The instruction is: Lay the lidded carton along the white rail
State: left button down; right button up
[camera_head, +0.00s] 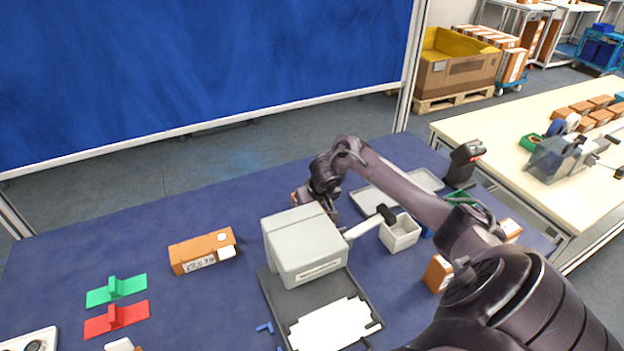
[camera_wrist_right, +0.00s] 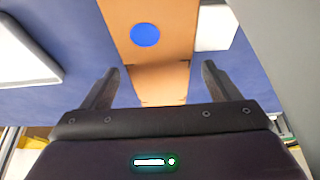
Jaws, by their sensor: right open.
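An orange-brown carton with a blue round spot (camera_wrist_right: 146,62) lies between the open fingers of my right gripper (camera_wrist_right: 158,85) in the right wrist view. In the head view, my right gripper is mostly hidden behind the white-grey machine, and only a sliver of orange carton (camera_head: 297,199) shows beside it. Another orange carton (camera_head: 203,251) with a white label lies on the blue table at left. I cannot tell which is the lidded one. A long white rail (camera_head: 215,126) runs under the blue panel. My left gripper is not in view.
The white-grey machine (camera_head: 303,246) stands mid-table by a dark tray (camera_head: 270,290). A pale tray (camera_head: 427,180), small white bin (camera_head: 400,236), black scanner (camera_head: 463,163) and small carton (camera_head: 437,273) are to the right. Green (camera_head: 116,290) and red (camera_head: 116,319) pieces lie left. The back-left table is clear.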

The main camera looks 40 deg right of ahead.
jog(key=shift+c, duration=0.2)
jog(key=c, duration=1)
jog(key=shift+r, duration=0.1)
jog(key=shift+c, duration=0.5)
jog(key=shift+r, duration=0.1)
notch_tip(320, 180, up, 8)
jog(key=shift+w, duration=0.1)
notch_tip(320, 180, up, 10)
jog(key=p, duration=0.5)
jog(key=shift+p, duration=0.4)
jog(key=shift+r+p, duration=0.4)
jog(key=shift+r, duration=0.25)
jog(key=shift+s+r, duration=0.15)
jog(key=shift+s, duration=0.05)
